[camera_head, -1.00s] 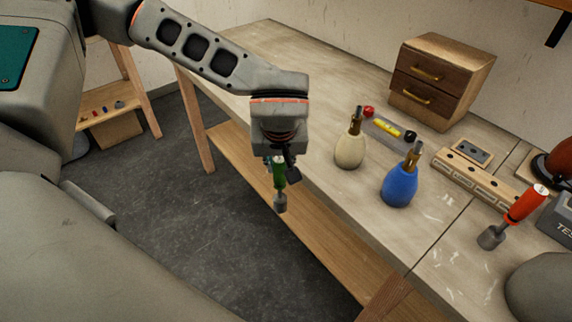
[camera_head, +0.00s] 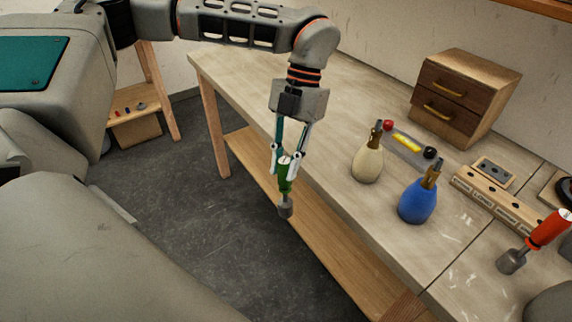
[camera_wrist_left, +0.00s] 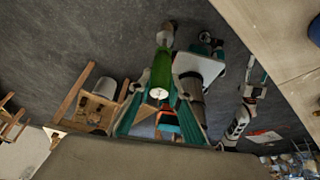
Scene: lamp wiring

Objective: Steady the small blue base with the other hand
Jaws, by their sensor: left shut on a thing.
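The small blue lamp base (camera_head: 417,203) stands upright on the workbench, with a brass-coloured fitting on top. A cream base (camera_head: 367,165) of the same shape stands behind it to the left. My left gripper (camera_head: 286,161) is shut on a green-handled tool (camera_head: 286,181) with a grey socket end, pointing down in front of the bench edge. It is well left of the blue base and apart from it. The left wrist view shows the green handle (camera_wrist_left: 162,75) between the fingers. My right gripper is not in view.
A red-handled tool (camera_head: 546,229) stands upright at the right. A labelled wooden block (camera_head: 497,202), a grey tray (camera_head: 407,145) with a yellow part, and a wooden drawer cabinet (camera_head: 463,98) are farther back. The bench's left end is clear.

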